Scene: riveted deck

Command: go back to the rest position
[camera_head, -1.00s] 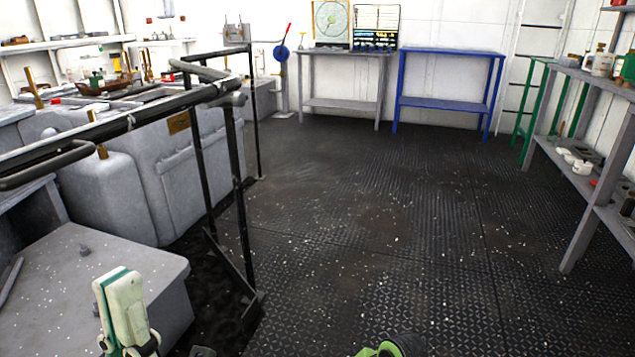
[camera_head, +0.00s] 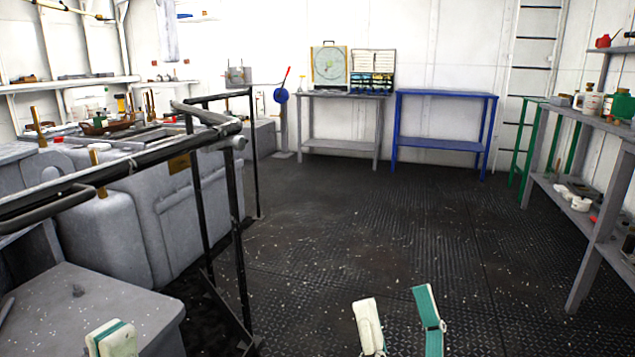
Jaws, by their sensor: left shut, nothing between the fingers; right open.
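My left gripper (camera_head: 112,340) shows at the bottom left as a white tip with a green stripe, in front of the low grey bench. It is shut and empty; its lower part is cut off by the picture edge. My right gripper (camera_head: 398,305) shows at the bottom, right of the middle, over the dark deck. Its two white and green fingers stand apart with nothing between them. Neither gripper appears to touch anything.
A black railing (camera_head: 215,135) runs along the left, close to my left gripper, beside a grey bench (camera_head: 90,315). A blue table (camera_head: 445,143) stands at the back wall. Grey shelving (camera_head: 590,240) stands at the right. The deck (camera_head: 350,225) between is clear.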

